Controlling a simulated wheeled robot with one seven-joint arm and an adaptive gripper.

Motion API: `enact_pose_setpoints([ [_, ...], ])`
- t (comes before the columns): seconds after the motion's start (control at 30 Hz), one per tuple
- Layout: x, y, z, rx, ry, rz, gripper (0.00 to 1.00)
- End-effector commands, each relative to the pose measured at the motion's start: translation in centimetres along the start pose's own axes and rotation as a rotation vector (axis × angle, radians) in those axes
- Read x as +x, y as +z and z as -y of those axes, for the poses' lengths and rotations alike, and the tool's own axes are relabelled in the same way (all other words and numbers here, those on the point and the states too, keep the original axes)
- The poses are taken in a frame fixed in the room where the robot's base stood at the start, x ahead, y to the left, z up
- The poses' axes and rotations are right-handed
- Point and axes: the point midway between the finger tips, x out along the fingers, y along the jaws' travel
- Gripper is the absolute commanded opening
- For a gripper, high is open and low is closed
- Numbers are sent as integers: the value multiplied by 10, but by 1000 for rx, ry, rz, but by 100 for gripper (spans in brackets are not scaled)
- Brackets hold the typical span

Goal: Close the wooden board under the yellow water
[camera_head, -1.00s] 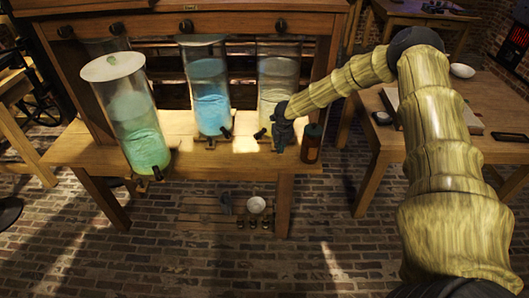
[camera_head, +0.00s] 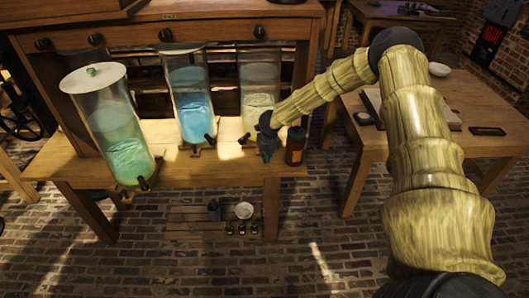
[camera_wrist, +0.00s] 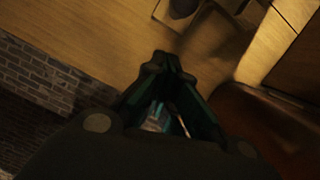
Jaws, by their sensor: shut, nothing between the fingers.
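The jar of pale yellow water (camera_head: 260,88) stands at the right end of the wooden bench, its lower front partly covered by my arm. A small wooden piece (camera_head: 243,143) with a dark tap shows at its lower left; the rest of what lies under the jar is hidden. My gripper (camera_head: 268,152) points down at the bench, in front of the jar and left of a brown bottle (camera_head: 295,147). In the wrist view my gripper (camera_wrist: 168,60) has its fingers together and empty, over bare wood. A wooden square (camera_wrist: 180,12) with a dark part shows beyond the fingertips.
A blue-water jar (camera_head: 190,95) and a green-water jar (camera_head: 112,125) stand to the left on the bench (camera_head: 195,172). The brown bottle (camera_wrist: 285,125) is close to my gripper's right. A low shelf below holds a white bowl (camera_head: 244,210). Another table (camera_head: 450,145) stands right.

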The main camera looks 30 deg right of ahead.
Motion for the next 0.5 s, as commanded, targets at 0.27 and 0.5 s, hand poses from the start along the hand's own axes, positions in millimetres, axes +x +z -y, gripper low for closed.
enact_pose_setpoints([
  [0.27,-33,1,-10,-9,4,0,0],
  [0.5,-63,1,-9,-10,3,-1,0],
])
